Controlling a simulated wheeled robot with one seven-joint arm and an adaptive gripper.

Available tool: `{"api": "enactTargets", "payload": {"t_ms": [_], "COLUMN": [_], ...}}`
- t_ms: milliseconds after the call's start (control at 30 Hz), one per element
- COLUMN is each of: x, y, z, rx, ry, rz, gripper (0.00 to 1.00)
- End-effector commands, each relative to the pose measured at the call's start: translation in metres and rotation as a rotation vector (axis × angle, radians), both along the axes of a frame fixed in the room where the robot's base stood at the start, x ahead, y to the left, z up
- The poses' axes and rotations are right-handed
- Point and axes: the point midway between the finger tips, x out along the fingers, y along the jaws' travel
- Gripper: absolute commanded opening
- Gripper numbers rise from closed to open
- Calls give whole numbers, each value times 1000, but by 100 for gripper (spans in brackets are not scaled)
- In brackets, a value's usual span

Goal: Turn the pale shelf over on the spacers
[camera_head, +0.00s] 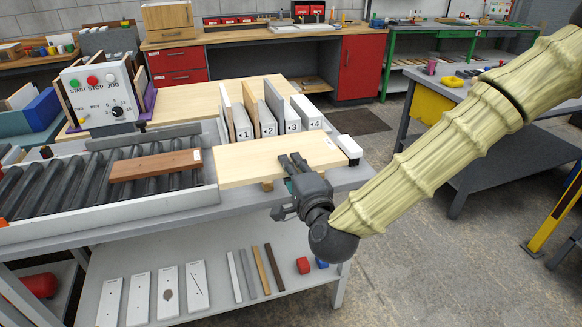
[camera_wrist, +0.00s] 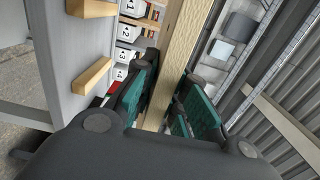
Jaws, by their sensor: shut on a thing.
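The pale shelf (camera_head: 240,163) is a light wooden board, lying roughly flat at the front right of the bench. My gripper (camera_head: 291,165) is shut on its front edge, right of the board's middle. In the wrist view the shelf (camera_wrist: 180,45) runs between the green-padded fingers of my gripper (camera_wrist: 172,80). Two wooden spacers, one nearer (camera_wrist: 92,76) and one at the top (camera_wrist: 92,8), sit on the bench top. They look apart from the shelf there. In the head view one spacer (camera_head: 267,186) peeks out under the shelf's front edge; the other is hidden.
Upright numbered boards (camera_head: 265,118) stand close behind the shelf. A small white block (camera_head: 350,147) is at its right end. A roller conveyor (camera_head: 70,185) with a brown board (camera_head: 155,165) lies left. The lower shelf (camera_head: 240,275) holds strips and plates.

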Motion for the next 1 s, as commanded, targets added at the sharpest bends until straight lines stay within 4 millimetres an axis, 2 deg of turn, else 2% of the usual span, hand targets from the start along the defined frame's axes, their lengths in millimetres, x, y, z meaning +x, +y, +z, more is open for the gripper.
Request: {"api": "enactTargets", "payload": {"t_ms": [33, 600, 1000], "x": [-2, -29, -37], "y": [-1, -11, -12], "z": [10, 64, 80], "rx": [2, 2, 0], "ry": [-3, -3, -1], "rz": [0, -1, 0], "gripper": [0, 0, 0]}}
